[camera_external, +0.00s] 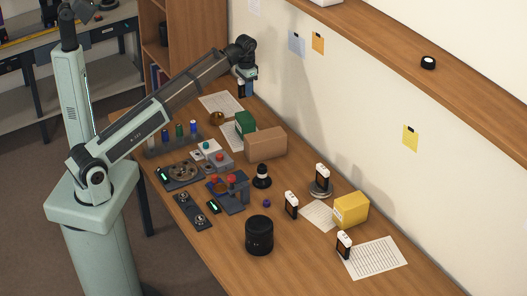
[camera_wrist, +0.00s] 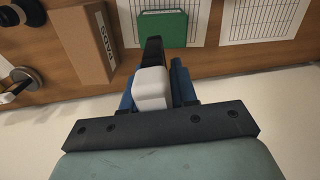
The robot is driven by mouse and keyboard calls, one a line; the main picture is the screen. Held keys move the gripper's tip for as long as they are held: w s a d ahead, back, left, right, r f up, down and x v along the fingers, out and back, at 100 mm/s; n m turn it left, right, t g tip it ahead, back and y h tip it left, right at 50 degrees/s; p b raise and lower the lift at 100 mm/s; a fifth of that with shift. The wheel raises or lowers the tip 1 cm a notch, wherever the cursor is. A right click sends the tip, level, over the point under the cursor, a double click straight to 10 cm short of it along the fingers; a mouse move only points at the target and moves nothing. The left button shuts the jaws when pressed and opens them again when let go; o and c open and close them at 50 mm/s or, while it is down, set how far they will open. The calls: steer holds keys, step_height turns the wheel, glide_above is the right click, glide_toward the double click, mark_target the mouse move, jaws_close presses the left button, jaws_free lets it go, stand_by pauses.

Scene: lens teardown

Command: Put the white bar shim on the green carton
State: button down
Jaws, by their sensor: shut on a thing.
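My gripper (camera_external: 245,82) is raised at the far end of the table, near the wall. In the wrist view its blue fingers (camera_wrist: 153,80) are shut on a white block with a dark part extending beyond it, which I take for the white bar shim (camera_wrist: 151,87). The fingers hide its sides. The green carton (camera_external: 245,121) stands on the table below and nearer the camera than my gripper. In the wrist view the carton (camera_wrist: 163,29) is ahead of the held piece and apart from it. Its visible top looks bare.
A brown box (camera_external: 266,145) stands right beside the green carton. Paper sheets (camera_external: 221,103) lie around the carton. Several white-topped black pieces (camera_external: 291,204), a black cylinder (camera_external: 259,236) and a yellow box (camera_external: 351,210) stand nearer the front. The wall borders the right side.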

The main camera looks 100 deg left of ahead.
mark_target(246, 116)
steer(key=shift+s+a+f, duration=0.1)
steer(key=shift+s+a, duration=0.05)
steer(key=shift+s, duration=0.1)
steer(key=shift+s+f, duration=0.1)
steer(key=shift+f, duration=4.8)
steer(key=shift+f, duration=0.1)
steer(key=c, duration=0.9)
jaws_free()
step_height(246, 116, up, 12)
steer(key=shift+r, duration=0.15)
